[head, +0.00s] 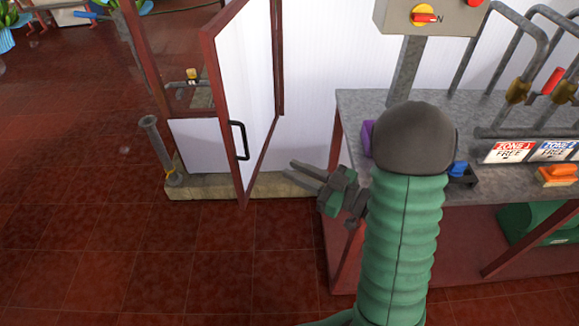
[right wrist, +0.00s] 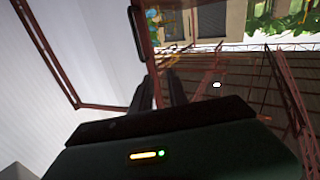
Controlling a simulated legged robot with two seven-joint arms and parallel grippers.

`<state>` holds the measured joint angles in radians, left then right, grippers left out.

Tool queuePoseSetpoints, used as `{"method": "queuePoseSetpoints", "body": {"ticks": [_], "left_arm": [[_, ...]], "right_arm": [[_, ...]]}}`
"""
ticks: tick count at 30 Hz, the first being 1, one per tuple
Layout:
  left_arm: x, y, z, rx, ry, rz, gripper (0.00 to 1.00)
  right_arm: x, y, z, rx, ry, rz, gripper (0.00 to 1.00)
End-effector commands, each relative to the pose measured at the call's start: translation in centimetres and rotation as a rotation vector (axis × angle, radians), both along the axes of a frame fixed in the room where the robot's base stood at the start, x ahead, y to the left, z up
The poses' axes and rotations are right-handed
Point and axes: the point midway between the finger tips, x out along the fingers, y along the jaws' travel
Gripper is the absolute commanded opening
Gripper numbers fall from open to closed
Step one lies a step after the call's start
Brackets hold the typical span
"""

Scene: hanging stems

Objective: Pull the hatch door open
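The hatch door (head: 247,75) is a white panel in a red-brown frame, standing ajar at an angle to the white wall. Its black handle (head: 238,140) is on the face toward my right gripper. My right gripper (head: 290,170) is to the right of the handle, apart from it, with its two fingers pointing left and a gap between them. In the right wrist view the handle (right wrist: 137,33) shows above the dark fingers (right wrist: 167,88), with nothing held between them. My left gripper is not in view.
A grey-topped bench (head: 355,105) with a control box (head: 440,14), pipes and zone signs stands at the right. A stone sill (head: 205,187) runs under the door, with a grey post (head: 160,148) at its left. The red tiled floor (head: 80,230) is clear at left.

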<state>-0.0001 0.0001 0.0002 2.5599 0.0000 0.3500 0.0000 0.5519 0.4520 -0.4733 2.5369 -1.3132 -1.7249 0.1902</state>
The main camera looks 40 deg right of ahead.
Motion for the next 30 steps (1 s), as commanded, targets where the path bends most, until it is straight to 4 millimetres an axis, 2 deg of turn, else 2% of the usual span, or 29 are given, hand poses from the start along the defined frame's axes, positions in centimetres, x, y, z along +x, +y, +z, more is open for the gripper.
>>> {"method": "queuePoseSetpoints", "body": {"ticks": [1, 4, 9, 12, 15, 18, 23, 30], "left_arm": [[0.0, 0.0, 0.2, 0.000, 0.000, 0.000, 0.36], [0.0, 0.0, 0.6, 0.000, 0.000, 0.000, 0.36], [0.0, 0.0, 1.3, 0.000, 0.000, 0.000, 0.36], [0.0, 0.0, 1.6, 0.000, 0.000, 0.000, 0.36], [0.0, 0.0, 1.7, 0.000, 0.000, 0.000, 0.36], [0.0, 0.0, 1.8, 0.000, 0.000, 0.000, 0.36], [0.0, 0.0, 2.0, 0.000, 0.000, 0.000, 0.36], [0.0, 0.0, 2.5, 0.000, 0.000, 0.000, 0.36]], "right_arm": [[0.6, 0.3, -0.2, -0.054, -0.024, -0.005, 0.12], [2.7, 1.2, -1.1, -0.282, -0.124, -0.045, 0.00], [6.7, 3.3, -3.7, -0.836, -0.289, -0.154, 0.00], [8.1, 4.5, -5.4, -1.135, -0.330, -0.201, 0.00], [8.9, 5.4, -6.6, -1.351, -0.341, -0.219, 0.00], [9.2, 5.8, -7.3, -1.466, -0.341, -0.225, 0.00], [10.3, 5.9, -7.4, -1.498, -0.344, -0.227, 0.00], [15.0, 6.4, -7.3, -1.495, -0.345, -0.228, 0.00]]}}
